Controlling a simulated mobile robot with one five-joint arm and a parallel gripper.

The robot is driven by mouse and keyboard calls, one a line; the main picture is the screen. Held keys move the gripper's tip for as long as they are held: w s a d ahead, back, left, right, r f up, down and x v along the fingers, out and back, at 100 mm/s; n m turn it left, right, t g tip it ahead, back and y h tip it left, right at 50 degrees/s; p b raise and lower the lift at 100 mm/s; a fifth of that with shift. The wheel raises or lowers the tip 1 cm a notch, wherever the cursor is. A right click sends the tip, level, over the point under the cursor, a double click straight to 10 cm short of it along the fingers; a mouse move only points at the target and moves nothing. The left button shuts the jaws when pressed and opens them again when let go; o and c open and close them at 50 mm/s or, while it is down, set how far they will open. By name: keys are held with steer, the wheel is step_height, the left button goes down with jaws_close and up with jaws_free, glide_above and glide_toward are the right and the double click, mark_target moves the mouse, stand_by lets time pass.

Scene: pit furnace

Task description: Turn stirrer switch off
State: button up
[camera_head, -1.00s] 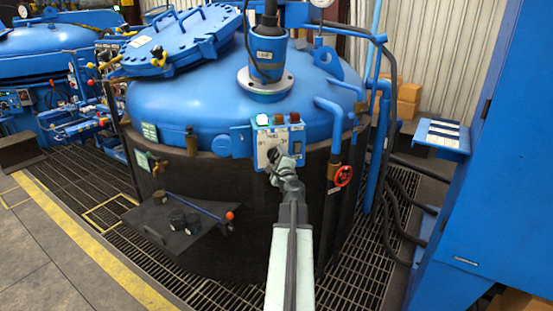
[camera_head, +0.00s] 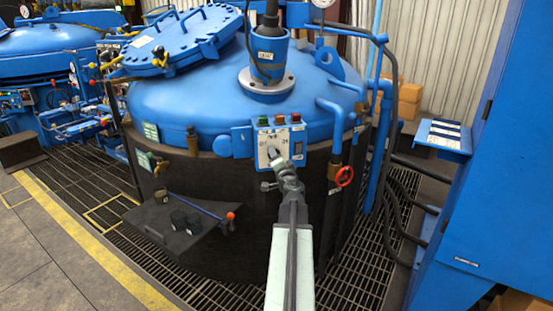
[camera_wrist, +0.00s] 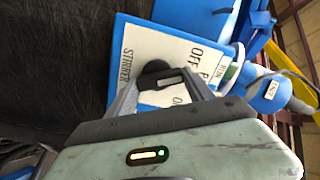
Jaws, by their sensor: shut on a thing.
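The stirrer switch is a black knob (camera_wrist: 154,70) on a white plate marked STIRRER, OFF and ON in the wrist view. The plate (camera_head: 266,139) is on the front of a blue control box at the furnace lid's edge. My gripper (camera_wrist: 160,90) is shut on the knob, with a finger on each side of it. In the head view my gripper (camera_head: 275,160) reaches the lower part of the plate and partly hides it. The green lamp (camera_head: 263,121) on top of the box looks dark. The exact knob angle is hard to read.
Red and brown-red lamps stand beside the green one. A red valve wheel (camera_head: 344,176) and pipes are right of the box. A dark shelf (camera_head: 152,214) with black cups and a red-tipped rod is at lower left. A blue cabinet (camera_head: 500,180) fills the right side.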

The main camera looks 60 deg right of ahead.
steer(key=shift+a+n, duration=0.1)
steer(key=shift+n, duration=1.5)
steer(key=o, duration=1.4)
